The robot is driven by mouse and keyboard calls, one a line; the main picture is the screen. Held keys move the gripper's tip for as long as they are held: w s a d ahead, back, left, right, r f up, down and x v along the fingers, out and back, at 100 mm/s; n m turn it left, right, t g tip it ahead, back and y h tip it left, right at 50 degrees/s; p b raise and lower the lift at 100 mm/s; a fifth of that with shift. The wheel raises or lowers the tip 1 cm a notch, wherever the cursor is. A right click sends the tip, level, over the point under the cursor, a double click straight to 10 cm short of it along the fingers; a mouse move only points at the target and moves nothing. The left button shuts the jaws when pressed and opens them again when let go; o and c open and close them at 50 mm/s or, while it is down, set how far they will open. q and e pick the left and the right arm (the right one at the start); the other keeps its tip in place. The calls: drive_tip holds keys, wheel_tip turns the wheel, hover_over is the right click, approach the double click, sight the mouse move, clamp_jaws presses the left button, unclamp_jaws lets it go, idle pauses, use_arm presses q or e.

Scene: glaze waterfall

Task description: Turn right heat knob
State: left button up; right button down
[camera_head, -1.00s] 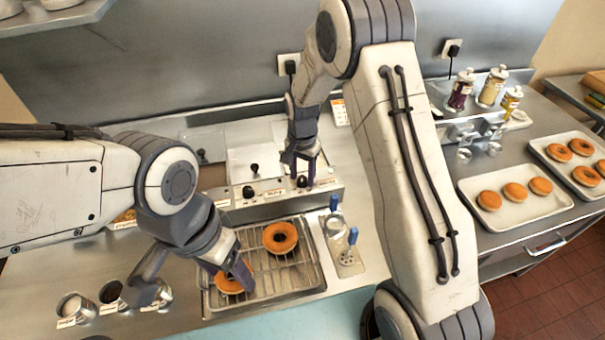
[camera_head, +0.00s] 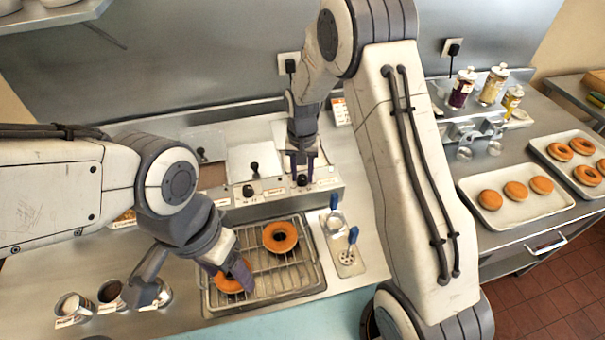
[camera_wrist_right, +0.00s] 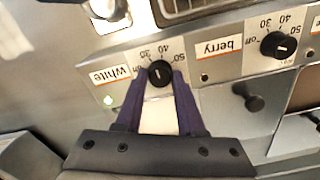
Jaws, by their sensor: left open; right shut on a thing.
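The right heat knob (camera_wrist_right: 159,73) is a black dial on a grey panel, beside a label reading "White" and a scale of numbers; it also shows in the head view (camera_head: 302,180). My right gripper (camera_wrist_right: 158,78) has its purple fingertips on both sides of this knob and is shut on it; it also shows in the head view (camera_head: 302,172). The left knob (camera_wrist_right: 279,45), labelled "berry", stands apart from it. My left gripper (camera_head: 232,280) is open at a doughnut on the rack.
A wire rack (camera_head: 262,290) holds two doughnuts, the farther one (camera_head: 280,237) clear of my grippers. Blue-handled tools (camera_head: 345,250) stand right of the rack. Metal cups (camera_head: 75,308) stand at the front left. Trays of doughnuts (camera_head: 515,206) lie far right.

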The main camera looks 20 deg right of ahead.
sight(302, 177)
drive_tip(key=n, duration=0.6)
drive_tip(key=shift+n+b, duration=0.3)
drive_tip(key=n, duration=0.6)
drive_tip(key=shift+w, duration=0.1)
drive_tip(key=shift+r+n, duration=0.1)
drive_tip(key=shift+n, duration=0.3)
drive_tip(key=c, duration=0.5)
unclamp_jaws()
wheel_tip(302, 177, up, 10)
drive_tip(key=b, duration=0.2)
drive_tip(key=shift+r+b, duration=0.2)
drive_tip(key=shift+b, duration=0.15)
